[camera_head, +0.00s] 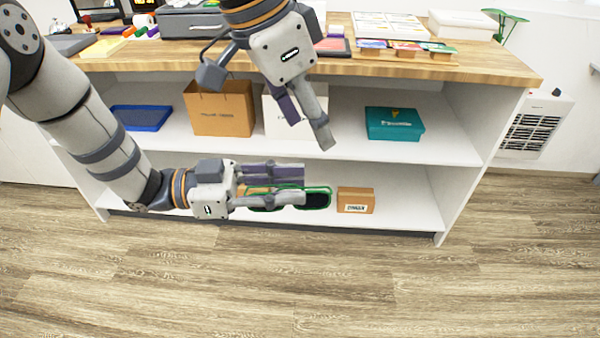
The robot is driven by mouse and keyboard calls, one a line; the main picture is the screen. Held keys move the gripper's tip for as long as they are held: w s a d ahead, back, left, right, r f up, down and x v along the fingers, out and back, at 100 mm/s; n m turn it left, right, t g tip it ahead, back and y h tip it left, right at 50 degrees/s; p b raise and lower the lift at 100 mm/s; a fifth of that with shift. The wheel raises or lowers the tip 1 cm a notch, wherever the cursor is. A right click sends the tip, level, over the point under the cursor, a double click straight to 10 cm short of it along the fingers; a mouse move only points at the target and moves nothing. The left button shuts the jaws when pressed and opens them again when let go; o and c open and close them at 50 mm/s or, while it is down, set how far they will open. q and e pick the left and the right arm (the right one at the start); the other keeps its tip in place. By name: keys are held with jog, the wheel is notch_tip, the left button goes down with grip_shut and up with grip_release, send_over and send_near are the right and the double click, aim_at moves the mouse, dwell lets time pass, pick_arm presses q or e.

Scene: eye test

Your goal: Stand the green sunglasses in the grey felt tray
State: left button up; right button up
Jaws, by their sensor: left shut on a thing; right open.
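The green sunglasses (318,198), with green rims and dark lenses, are at the fingers of my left gripper (304,186). This gripper is shut on them and holds them in front of the lower shelf. Its fingers hide part of the frame. My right gripper (308,126) is higher up, open and empty, pointing down in front of the upper shelf. I cannot tell for sure which thing is the grey felt tray. A flat grey thing (70,45) lies at the worktop's left, and a grey box-like thing (190,22) stands farther right, partly hidden by my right gripper.
The wooden worktop (440,70) also holds papers, small boxes and a white box (462,24). The upper shelf holds a blue tray (140,118), a brown bag (218,108), a white bag (283,122) and a teal box (394,124). A small brown box (355,200) is on the lower shelf.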

aim_at(323, 181)
pick_arm(q)
jog(key=shift+a+g, duration=0.2)
jog(key=shift+g, duration=0.1)
jog(key=shift+d, duration=0.15)
pick_arm(e)
jog(key=f+m+y, duration=0.1)
jog(key=f, duration=0.3)
jog(key=d+f+m+g+y, duration=0.1)
jog(key=f, duration=0.3)
jog(key=d+f+m+g+y, duration=0.1)
jog(key=f+m, duration=0.1)
jog(key=f, duration=0.2)
jog(key=shift+s+d+y, duration=0.25)
jog(key=shift+s+y, duration=0.1)
jog(key=shift+y, duration=0.05)
jog(key=shift+r, duration=0.1)
jog(key=shift+c, duration=0.6)
pick_arm(q)
jog(key=shift+s, duration=0.1)
pick_arm(e)
jog(key=c, duration=1.1)
pick_arm(q)
jog(key=o, duration=1.1)
pick_arm(e)
grip_shut()
